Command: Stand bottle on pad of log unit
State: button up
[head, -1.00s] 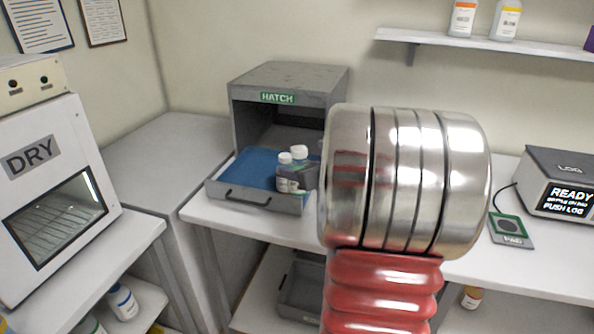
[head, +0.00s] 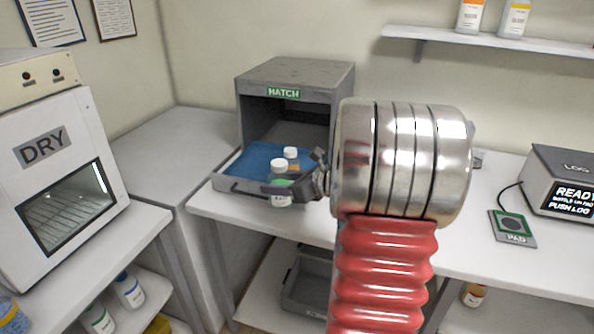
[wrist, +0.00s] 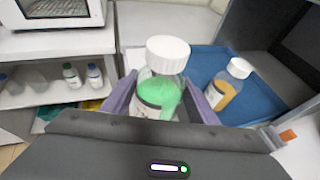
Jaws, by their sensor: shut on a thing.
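My gripper (head: 293,187) is at the hatch drawer. It is shut on a clear bottle of green liquid with a white cap (head: 279,180). In the wrist view the green bottle (wrist: 160,92) stands between the two fingers, its lower part hidden by my gripper. Whether its base touches the drawer cannot be told. The log unit (head: 565,185) is at the right of the bench and its screen reads READY. Its pad (head: 512,226), dark with a green border and a PAD label, lies in front and to its left, with nothing on it.
A second bottle, with orange liquid (wrist: 223,88), stands on the blue lining of the drawer (head: 245,160), close to the held one. The hatch box (head: 296,75) rises behind. The white DRY cabinet (head: 50,180) is at left. The bench between drawer and pad is partly hidden by my arm.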

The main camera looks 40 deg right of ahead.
jog(key=a+f+n+g+y, duration=0.1)
jog(key=a+f+n+y, duration=0.2)
jog(key=a+f, duration=0.4)
jog(key=w+a+f+n+g+y, duration=0.1)
jog(key=a+f, duration=0.5)
jog(key=a, duration=0.9)
jog(key=w+a+f+n+g+y, duration=0.1)
jog(key=a+f+n+g+y, duration=0.2)
jog(key=a, duration=0.8)
notch_tip(320, 180, down, 5)
jog(key=shift+r+n+y, duration=0.2)
jog(key=shift+n+y, duration=0.8)
jog(key=shift+y, duration=0.1)
jog(key=shift+w, duration=0.15)
